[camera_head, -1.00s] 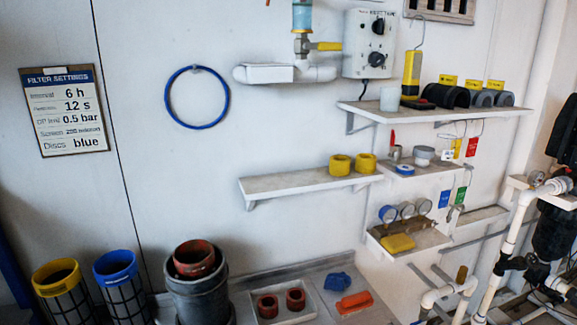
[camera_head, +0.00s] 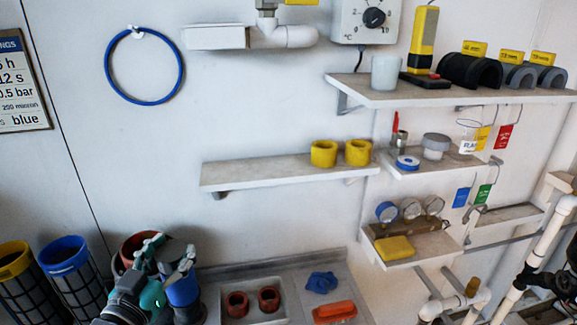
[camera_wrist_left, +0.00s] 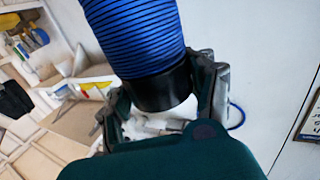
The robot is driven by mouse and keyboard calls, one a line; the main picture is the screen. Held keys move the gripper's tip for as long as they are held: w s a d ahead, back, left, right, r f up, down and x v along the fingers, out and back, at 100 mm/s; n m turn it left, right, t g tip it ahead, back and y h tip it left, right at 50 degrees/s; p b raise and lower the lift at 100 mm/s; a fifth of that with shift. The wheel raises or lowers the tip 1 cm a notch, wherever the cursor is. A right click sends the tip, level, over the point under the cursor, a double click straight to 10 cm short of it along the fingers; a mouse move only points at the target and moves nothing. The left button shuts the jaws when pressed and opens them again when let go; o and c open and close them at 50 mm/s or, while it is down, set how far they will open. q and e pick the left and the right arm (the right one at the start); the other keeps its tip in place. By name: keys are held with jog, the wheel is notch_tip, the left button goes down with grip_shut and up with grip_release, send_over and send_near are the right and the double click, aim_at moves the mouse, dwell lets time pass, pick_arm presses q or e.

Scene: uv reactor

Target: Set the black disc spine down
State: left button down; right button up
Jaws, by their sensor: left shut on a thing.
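My left gripper (camera_head: 150,275) is low at the left in the head view, in front of a dark bucket with a reddish rim (camera_head: 131,246). In the left wrist view the gripper (camera_wrist_left: 160,105) is shut on the black end of the disc spine (camera_wrist_left: 162,90). A stack of blue ribbed discs (camera_wrist_left: 137,38) sits on the spine. In the head view a blue part (camera_head: 183,291) shows beside the fingers; most of the held piece is hidden. My right gripper is not in view.
Yellow-rimmed (camera_head: 14,260) and blue-rimmed (camera_head: 64,254) mesh cylinders stand at the left. A light tray (camera_head: 240,316) holds two red-brown rings (camera_head: 268,299); a blue part (camera_head: 322,283) and orange piece (camera_head: 335,311) lie right. The middle shelf's (camera_head: 260,172) left part is clear.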

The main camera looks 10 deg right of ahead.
pick_arm(q)
jog(key=w+d+r+m+g+h, duration=0.2)
jog(key=w+d+r+h, duration=0.15)
jog(key=r, duration=0.45)
notch_tip(320, 180, up, 23)
jog(key=m+g+h, duration=0.4)
jog(key=w+d+f+p, duration=0.2)
jog(key=w+d+p, duration=0.1)
jog(key=w, duration=0.4)
jog(key=w+d+f+p, duration=0.3)
jog(key=w+d+p, duration=0.1)
jog(key=w, duration=0.3)
jog(key=shift+p, duration=0.5)
jog(key=shift+c, duration=2.1)
grip_release()
jog(key=shift+s+f, duration=0.1)
jog(key=shift+o, duration=0.2)
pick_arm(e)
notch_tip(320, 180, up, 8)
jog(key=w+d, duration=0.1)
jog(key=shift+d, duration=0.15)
